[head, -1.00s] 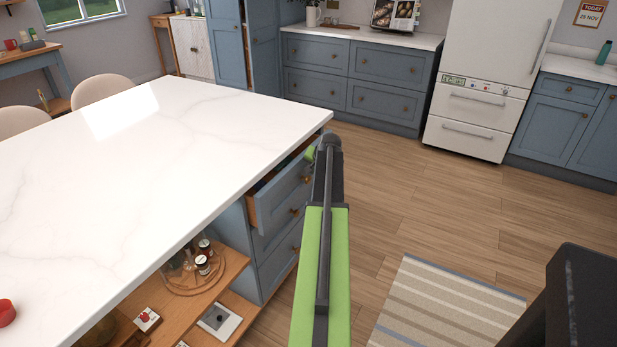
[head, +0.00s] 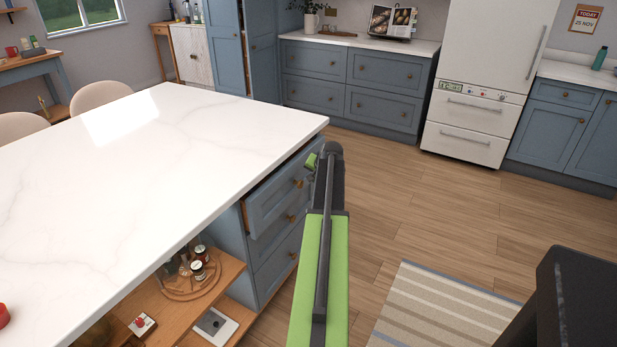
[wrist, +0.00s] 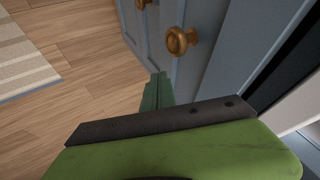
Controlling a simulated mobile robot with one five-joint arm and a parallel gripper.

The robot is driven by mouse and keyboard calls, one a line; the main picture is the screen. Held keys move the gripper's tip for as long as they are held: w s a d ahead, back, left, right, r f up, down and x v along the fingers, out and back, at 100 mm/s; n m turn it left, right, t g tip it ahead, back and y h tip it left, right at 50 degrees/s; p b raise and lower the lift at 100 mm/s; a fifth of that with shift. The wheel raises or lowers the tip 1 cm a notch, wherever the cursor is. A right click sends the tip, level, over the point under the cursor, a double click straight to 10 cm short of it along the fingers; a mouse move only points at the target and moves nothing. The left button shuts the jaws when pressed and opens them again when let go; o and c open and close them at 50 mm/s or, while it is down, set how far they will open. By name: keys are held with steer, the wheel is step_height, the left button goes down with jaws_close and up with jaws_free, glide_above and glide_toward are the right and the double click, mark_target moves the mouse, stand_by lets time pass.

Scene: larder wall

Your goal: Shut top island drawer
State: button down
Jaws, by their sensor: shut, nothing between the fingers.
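The top island drawer (head: 272,203) is a blue-grey front with a brass knob, under the white worktop at the island's right end. It stands slightly out from the drawers below, with only a narrow gap showing. My gripper (head: 312,161) is at the far end of this drawer front, partly hidden by my arm. In the wrist view, my gripper's green fingers (wrist: 157,92) are shut and empty, close to a blue-grey front (wrist: 212,58) with a large brass knob (wrist: 181,40). I cannot tell whether the fingertips touch it.
Lower drawers (head: 278,262) sit beneath. An open wooden shelf (head: 215,285) with jars is left of them. The white worktop (head: 150,150) overhangs the drawers. Wooden floor (head: 400,200) is clear to the right, with a striped rug (head: 435,310) nearer.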

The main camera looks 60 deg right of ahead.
mark_target(268, 209)
steer(key=d+p+v, duration=0.1)
steer(key=p+v, duration=0.6)
steer(key=v, duration=0.3)
steer(key=w+a+t+y+b, duration=0.3)
steer(key=a+t+y+b, duration=0.5)
steer(key=a, duration=0.9)
steer(key=s+a+f+m+t+h+b, duration=0.1)
steer(key=s+a+f+t+h+b, duration=0.2)
steer(key=s+f+b, duration=1.3)
steer(key=shift+t, duration=0.6)
steer(key=w+r+b, duration=0.1)
steer(key=w+b, duration=0.1)
steer(key=w, duration=0.5)
steer(key=w+r+b, duration=0.1)
steer(key=w+r, duration=0.1)
steer(key=w, duration=0.5)
steer(key=w+d+r+b, duration=0.1)
steer(key=w+r+b, duration=0.1)
steer(key=w, duration=0.4)
steer(key=shift+w+r+b, duration=0.1)
steer(key=shift+w+b, duration=0.25)
steer(key=shift+w, duration=0.05)
